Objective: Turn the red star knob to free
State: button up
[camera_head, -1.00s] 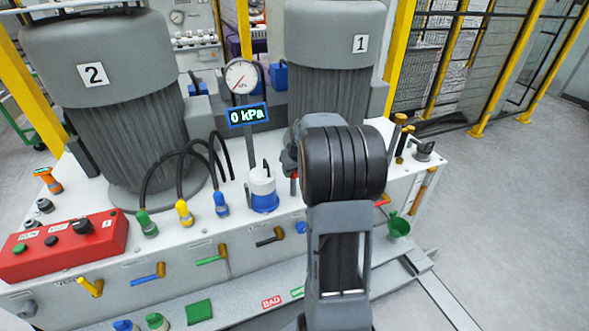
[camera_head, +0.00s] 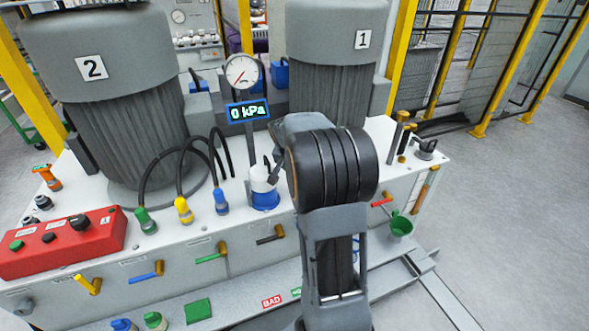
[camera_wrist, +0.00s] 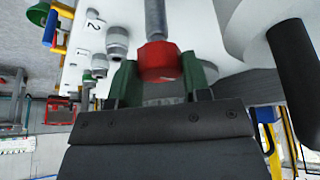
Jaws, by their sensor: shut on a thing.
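The red star knob (camera_wrist: 160,62) shows in the wrist view at the end of a grey rod. My gripper (camera_wrist: 160,78) is shut on it, with one green finger on each side of the red part. In the head view my own arm covers the knob, and my fingertips cannot be made out there. I cannot tell from these frames which way the knob is set.
A white and blue container (camera_head: 264,188) stands just left of my arm. A gauge (camera_head: 242,74) stands above a display (camera_head: 247,111) reading 0 kPa. Two grey motors, hoses, several coloured levers and a red control box (camera_head: 62,242) crowd the bench.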

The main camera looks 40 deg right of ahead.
jog(key=shift+m, duration=0.6)
jog(key=o, duration=0.9)
jog(key=shift+r, duration=0.1)
jog(key=v, duration=1.3)
jog(key=shift+w+a+r, duration=0.1)
jog(key=shift+a+r, duration=0.1)
jog(key=shift+r, duration=0.1)
